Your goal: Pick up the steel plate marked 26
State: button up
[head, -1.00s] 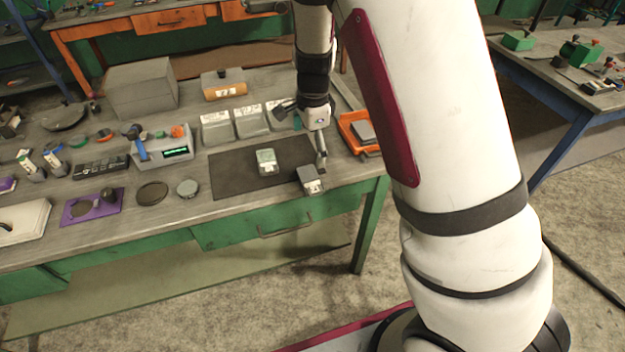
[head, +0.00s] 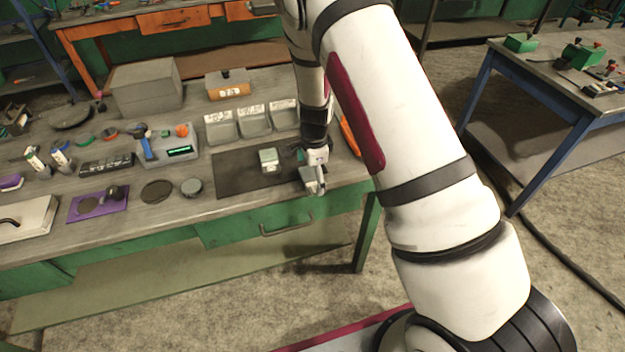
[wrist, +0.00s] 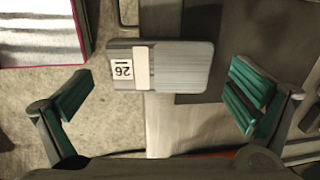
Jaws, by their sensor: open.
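The steel plate marked 26 (wrist: 190,68) is a flat grey rounded slab with a white label, its number upside down in the wrist view. Its labelled end sticks out past the bench edge over the floor. It shows small in the head view (head: 313,187) at the bench's front edge, partly hidden by my gripper. My gripper (wrist: 158,98) is open, its green-padded fingers apart on either side of the plate's line, with nothing between them. In the head view my gripper (head: 315,168) is right over the plate; the remaining height is hard to tell.
A dark mat (head: 232,180) lies beside the plate, with a pale green-grey block (head: 269,160) on it. Labelled grey bins (head: 252,122) stand behind the mat. An orange tray (head: 349,136) is to the right, mostly hidden by my arm. Floor is open in front of the bench.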

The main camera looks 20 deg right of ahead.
jog(key=shift+w+f, duration=0.1)
jog(key=shift+f, duration=0.5)
jog(key=c, duration=1.6)
jog(key=shift+c, duration=0.5)
jog(key=shift+r, duration=0.1)
